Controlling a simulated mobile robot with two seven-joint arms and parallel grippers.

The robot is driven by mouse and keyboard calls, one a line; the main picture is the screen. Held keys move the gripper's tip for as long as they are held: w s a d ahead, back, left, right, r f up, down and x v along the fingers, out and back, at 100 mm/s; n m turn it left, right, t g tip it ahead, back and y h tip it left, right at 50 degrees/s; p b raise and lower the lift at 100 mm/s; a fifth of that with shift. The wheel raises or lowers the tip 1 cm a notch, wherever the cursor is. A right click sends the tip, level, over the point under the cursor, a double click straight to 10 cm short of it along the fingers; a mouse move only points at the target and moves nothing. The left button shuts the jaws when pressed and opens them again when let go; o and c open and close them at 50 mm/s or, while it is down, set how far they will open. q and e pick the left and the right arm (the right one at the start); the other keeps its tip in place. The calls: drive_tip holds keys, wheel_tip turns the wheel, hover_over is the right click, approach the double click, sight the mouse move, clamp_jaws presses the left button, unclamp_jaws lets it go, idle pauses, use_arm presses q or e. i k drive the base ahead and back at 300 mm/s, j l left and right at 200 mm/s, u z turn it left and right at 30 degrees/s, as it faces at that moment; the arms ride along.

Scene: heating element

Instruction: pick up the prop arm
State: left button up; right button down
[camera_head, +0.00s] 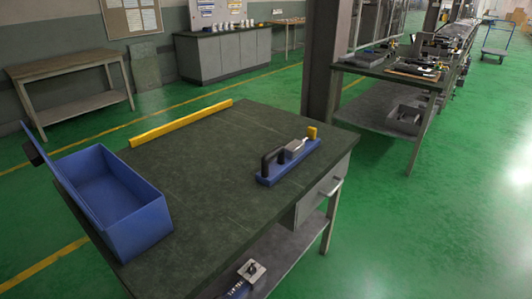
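A long yellow bar (181,123) lies along the far left edge of the dark-topped workbench (225,190). A blue fixture (290,163) lies on the bench near its right side. It carries a black upright handle (270,161), a grey metal block (295,148) and a yellow end piece (312,132). I cannot tell which part is the prop arm. Neither of my grippers is in view.
The bench middle is clear. A drawer (322,192) faces right. A metal-and-blue object (250,271) shows low by the lower shelf. A dark column (327,60) stands behind.

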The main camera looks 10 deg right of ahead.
sight(288, 156)
drive_tip(key=i+l+u, duration=0.2)
drive_tip(key=l, duration=0.3)
drive_tip(key=l+u, duration=0.2)
drive_tip(key=l, duration=0.25)
drive_tip(key=i+l+u, duration=0.2)
drive_tip(key=l, duration=0.3)
drive_tip(key=l+u, duration=0.1)
drive_tip(key=l, duration=1.45)
